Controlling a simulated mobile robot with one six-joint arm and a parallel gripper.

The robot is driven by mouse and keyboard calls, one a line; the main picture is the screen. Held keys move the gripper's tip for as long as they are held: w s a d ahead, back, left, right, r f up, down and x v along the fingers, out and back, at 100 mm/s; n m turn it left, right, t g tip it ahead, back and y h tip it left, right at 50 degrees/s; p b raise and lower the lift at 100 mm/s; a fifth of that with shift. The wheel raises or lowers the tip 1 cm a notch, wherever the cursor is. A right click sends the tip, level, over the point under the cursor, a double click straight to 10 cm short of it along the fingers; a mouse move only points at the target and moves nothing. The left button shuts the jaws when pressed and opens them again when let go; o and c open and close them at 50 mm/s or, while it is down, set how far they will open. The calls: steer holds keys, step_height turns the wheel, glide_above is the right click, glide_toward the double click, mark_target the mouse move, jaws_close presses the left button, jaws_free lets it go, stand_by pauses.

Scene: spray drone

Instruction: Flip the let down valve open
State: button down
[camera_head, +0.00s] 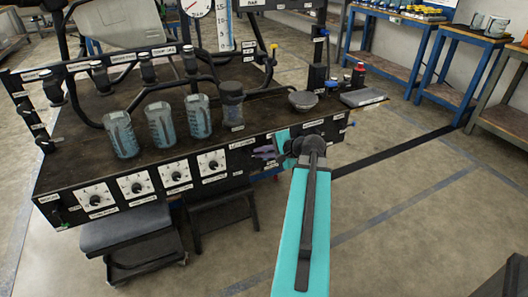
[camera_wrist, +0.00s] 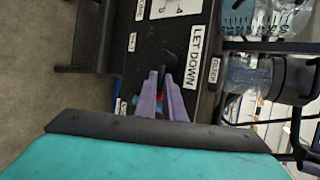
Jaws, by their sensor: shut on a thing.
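The black let down valve (camera_wrist: 170,58) is on the front panel beside the white "LET DOWN" label (camera_wrist: 196,55) in the wrist view. My gripper (camera_wrist: 161,76) has purple fingers with their tips at the valve's handle, and it is shut on it. Part of the handle is hidden between and behind the fingers. In the head view my gripper (camera_head: 263,152) reaches the right part of the bench's front panel from the right. The valve itself is too small and covered there to make out.
The dark bench (camera_head: 75,163) carries several clear measuring cups, with one cup (camera_head: 121,134) at its left. Numbered dials (camera_head: 137,186) line the front panel left of my gripper. A stool (camera_head: 125,226) stands below. The floor to the right is mostly clear.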

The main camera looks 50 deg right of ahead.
steer(key=c, duration=1.9)
jaws_free()
steer(key=shift+a+f, duration=0.1)
steer(key=shift+f, duration=0.1)
steer(key=shift+o, duration=0.2)
steer(key=shift+r, duration=0.1)
steer(key=b+v, duration=0.5)
steer(key=v, duration=0.8)
steer(key=shift+s+r+b, duration=0.2)
steer(key=shift+s+b, duration=0.1)
steer(key=shift+s, duration=0.05)
